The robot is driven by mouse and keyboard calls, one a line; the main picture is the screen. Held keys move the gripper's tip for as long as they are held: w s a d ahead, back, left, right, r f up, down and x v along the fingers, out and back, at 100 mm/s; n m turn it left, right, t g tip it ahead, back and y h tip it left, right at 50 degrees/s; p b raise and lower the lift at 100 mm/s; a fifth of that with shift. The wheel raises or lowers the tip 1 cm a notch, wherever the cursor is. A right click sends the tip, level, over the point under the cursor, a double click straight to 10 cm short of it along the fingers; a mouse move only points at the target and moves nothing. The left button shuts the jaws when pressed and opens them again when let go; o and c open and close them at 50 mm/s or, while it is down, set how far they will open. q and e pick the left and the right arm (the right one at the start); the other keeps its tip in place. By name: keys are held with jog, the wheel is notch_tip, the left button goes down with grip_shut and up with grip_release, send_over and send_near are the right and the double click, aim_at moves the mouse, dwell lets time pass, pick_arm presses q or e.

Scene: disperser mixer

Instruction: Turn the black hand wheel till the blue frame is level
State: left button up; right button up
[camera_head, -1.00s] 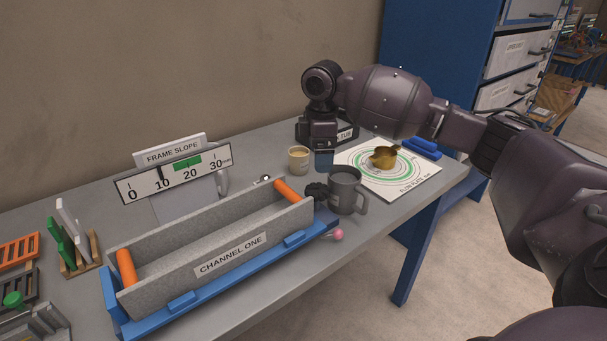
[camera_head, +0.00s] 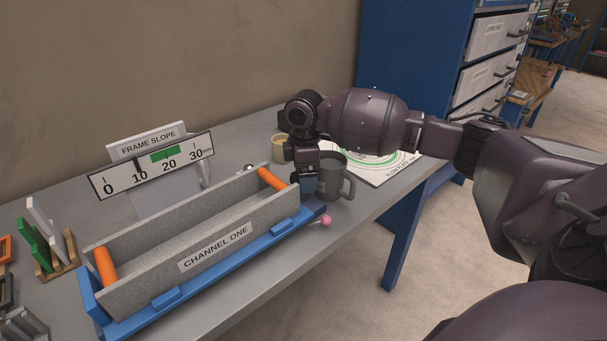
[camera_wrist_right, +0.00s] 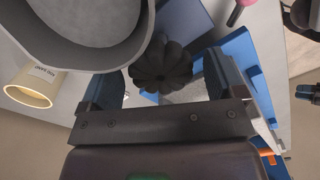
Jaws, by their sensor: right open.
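The black ribbed hand wheel (camera_wrist_right: 160,66) shows in the right wrist view between the two fingers of my right gripper (camera_wrist_right: 165,80). The gripper is open, and I cannot tell whether either finger touches the wheel. In the head view my right gripper (camera_head: 305,186) points down at the right end of the blue frame (camera_head: 240,250) and hides the wheel. The frame carries the grey trough (camera_head: 165,268) labelled CHANNEL ONE.
A grey mug (camera_head: 333,180) stands close to the right of my right gripper, and looms beside the wheel in the wrist view. A beige cup (camera_head: 280,149) is behind the gripper. A ringed sheet (camera_head: 400,168) lies farther right.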

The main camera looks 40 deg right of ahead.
pick_arm(q)
jog(key=shift+s, duration=0.1)
pick_arm(e)
jog(key=shift+c, duration=0.4)
jog(key=c, duration=0.8)
jog(key=shift+r+n+p, duration=0.1)
jog(key=shift+n+p, duration=0.4)
jog(key=shift+n, duration=0.1)
jog(key=shift+c, duration=0.2)
jog(key=shift+n+p, duration=0.7)
jog(key=shift+n, duration=0.5)
jog(key=n+p, duration=0.1)
jog(key=n, duration=0.1)
jog(key=n+p, duration=0.1)
jog(key=n, duration=0.1)
jog(key=shift+w+n, duration=0.2)
jog(key=shift+n, duration=1)
pick_arm(q)
jog(key=shift+s+a+r+p, duration=0.15)
jog(key=shift+s+r, duration=0.15)
jog(key=shift+r, duration=0.5)
jog(key=shift+s+a+r+p, duration=0.15)
jog(key=shift+s+r, duration=0.1)
jog(key=shift+r, duration=0.5)
pick_arm(e)
jog(key=shift+n, duration=0.3)
pick_arm(q)
jog(key=shift+w+r, duration=0.1)
jog(key=shift+w, duration=0.05)
